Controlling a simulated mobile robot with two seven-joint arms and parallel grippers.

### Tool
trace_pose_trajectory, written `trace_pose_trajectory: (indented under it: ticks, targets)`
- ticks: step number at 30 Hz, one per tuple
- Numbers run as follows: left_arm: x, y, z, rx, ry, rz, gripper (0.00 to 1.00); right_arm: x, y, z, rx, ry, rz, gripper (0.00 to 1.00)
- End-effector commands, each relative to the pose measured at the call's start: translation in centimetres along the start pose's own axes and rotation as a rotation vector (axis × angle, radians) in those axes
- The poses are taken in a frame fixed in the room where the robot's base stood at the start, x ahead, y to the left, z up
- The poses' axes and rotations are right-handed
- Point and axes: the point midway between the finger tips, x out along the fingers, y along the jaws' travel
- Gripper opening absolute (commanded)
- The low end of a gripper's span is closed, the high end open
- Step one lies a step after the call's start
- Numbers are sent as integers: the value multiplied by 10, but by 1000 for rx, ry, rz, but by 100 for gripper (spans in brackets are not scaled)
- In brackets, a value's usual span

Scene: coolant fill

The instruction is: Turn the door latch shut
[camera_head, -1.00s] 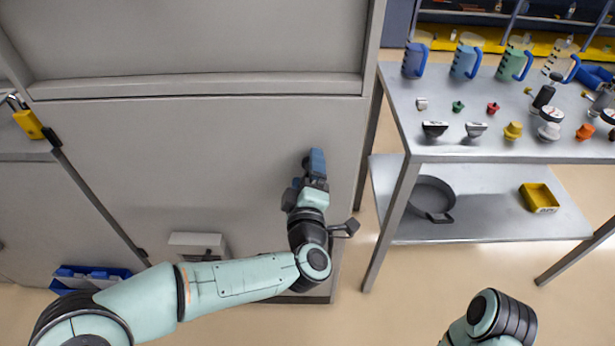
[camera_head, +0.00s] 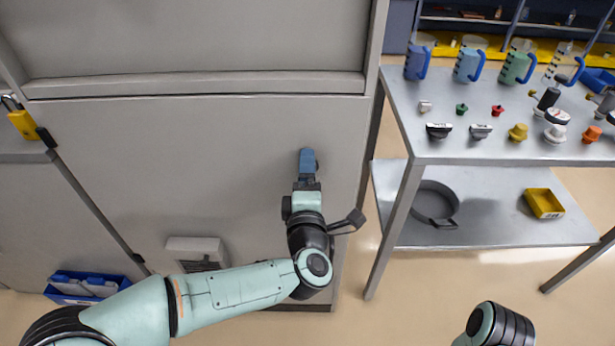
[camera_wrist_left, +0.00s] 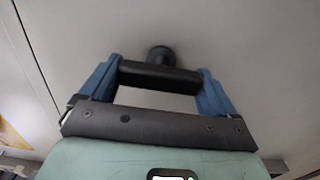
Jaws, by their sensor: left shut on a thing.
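The door latch (camera_wrist_left: 160,75) is a black bar with a round black boss behind it, on a pale grey door panel (camera_head: 200,140). In the left wrist view the bar lies roughly level across the picture, between two blue fingers. My left gripper (camera_wrist_left: 158,82) is shut on the bar, with a finger at each end. In the head view my left gripper (camera_head: 308,162) is at the right part of the panel and hides the latch. My right arm's dark wrist part shows at the bottom right; its gripper is out of view.
A metal table (camera_head: 470,150) stands to the right of the cabinet, with several jugs and caps on top. Its lower shelf holds a round dark pan (camera_head: 434,203) and a yellow tray (camera_head: 543,203). A blue bin (camera_head: 90,287) is at the lower left.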

Motion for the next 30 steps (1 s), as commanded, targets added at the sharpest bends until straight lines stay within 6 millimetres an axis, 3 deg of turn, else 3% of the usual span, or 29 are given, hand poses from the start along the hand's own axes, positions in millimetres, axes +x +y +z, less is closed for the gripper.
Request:
trace_pose_trajectory:
  ticks: [7,8,19,30]
  targets:
    - [0,0,1,-5,-2,-1,59,0,0,0,0,0,0,0]
    - [0,0,1,-5,-2,-1,100,0,0,0,0,0,0,0]
    - [-10,1,1,-2,-3,-1,100,-2,-2,-2,-4,10,-5,0]
    - [-89,2,2,-2,-5,0,100,-18,-19,-21,-28,89,-39,0]
